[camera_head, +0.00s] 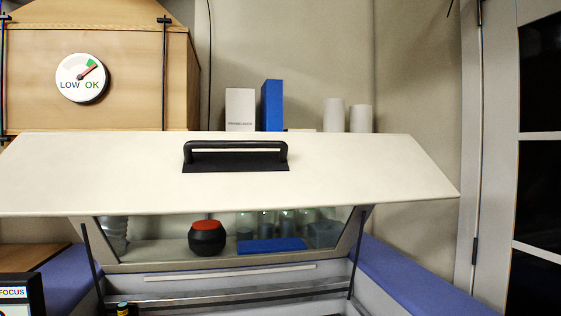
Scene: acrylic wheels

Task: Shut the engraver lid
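The engraver lid (340,180) is a broad cream panel with a black handle (237,147) near the middle of its top. The lid is raised, held above the engraver body (398,284) by thin dark struts at left and right. A window (170,245) shows below the lid's front edge. Part of the engraver's open interior shows at the bottom of the view. Neither of my grippers is in view.
A dark round object with a red top (207,238) and a blue flat item (271,245) show in the window area. Behind the lid stand a white box (240,109), a blue box (272,105) and two white cylinders. A wooden cabinet with a LOW/OK gauge (82,78) is at left.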

